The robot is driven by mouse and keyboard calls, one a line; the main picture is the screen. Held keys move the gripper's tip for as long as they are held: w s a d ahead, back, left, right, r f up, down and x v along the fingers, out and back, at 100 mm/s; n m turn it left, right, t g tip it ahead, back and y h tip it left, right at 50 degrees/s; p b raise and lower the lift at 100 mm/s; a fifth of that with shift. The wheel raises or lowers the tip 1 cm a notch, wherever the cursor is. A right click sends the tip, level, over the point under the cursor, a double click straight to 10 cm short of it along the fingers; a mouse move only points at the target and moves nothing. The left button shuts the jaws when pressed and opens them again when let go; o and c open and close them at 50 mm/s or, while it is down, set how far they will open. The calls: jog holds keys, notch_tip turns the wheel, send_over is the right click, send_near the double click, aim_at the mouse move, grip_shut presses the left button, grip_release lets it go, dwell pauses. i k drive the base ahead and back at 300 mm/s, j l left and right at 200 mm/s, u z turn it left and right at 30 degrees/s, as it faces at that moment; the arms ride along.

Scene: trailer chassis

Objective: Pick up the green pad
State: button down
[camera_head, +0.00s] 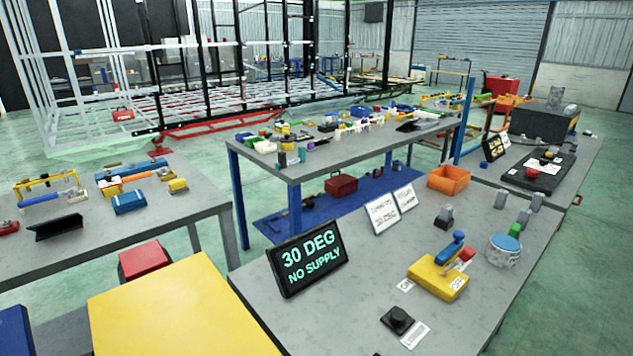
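Another small green piece (302,154) lies near the front left corner of the middle table. At this size I cannot tell which of them is the green pad. My gripper is not in view.
The near right workbench (380,285) holds a lit sign (307,258) reading "30 DEG NO SUPPLY", a yellow device with a blue handle (440,275), the round container (503,251), a black knob (397,320) and an orange bin (449,180). A left table (180,220) holds several tools.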

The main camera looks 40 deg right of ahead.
aim_at(513, 231)
jog(key=z, duration=1.65)
jog(key=u, duration=2.45)
jog(key=z, duration=2.4)
jog(key=i, duration=0.3)
